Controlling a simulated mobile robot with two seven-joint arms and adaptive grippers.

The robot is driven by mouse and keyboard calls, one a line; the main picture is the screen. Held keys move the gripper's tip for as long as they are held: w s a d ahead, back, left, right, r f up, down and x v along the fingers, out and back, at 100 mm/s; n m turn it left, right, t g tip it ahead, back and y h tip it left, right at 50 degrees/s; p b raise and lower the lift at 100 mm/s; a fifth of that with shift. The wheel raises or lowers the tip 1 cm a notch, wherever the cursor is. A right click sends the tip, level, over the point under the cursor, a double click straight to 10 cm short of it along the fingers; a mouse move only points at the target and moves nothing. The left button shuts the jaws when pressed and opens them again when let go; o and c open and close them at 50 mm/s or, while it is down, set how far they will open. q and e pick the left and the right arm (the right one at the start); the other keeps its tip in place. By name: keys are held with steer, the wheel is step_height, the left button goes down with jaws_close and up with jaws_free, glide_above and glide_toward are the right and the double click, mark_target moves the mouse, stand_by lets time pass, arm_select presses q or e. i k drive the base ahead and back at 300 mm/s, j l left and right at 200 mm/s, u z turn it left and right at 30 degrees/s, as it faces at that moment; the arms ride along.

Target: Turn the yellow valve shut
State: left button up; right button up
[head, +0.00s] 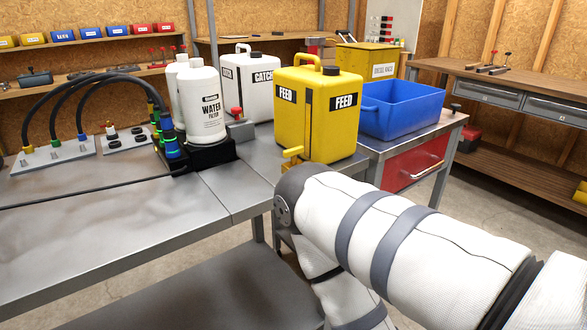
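A yellow valve handle (293,152) shows low on the left front side of the yellow FEED can (330,128). It appears roughly level, though it is small and its exact turn position is hard to tell. The can stands upright at the right end of the metal bench (245,185). My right arm comes in from the right, and its rounded grey and white joint is just below the valve in the picture, covering the area under it. Its lower links run down past the bench edge. Neither gripper shows.
A white CATCH can (262,88) and a white WATER FILTER bottle (205,107) stand left of the FEED can. A blue bin (405,107) is to its right. Black hoses (105,75) arch at the left. The front left bench top is mostly clear.

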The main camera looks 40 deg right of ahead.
mark_target(292, 153)
steer(key=z, duration=1.2)
steer(key=i+j, duration=0.05)
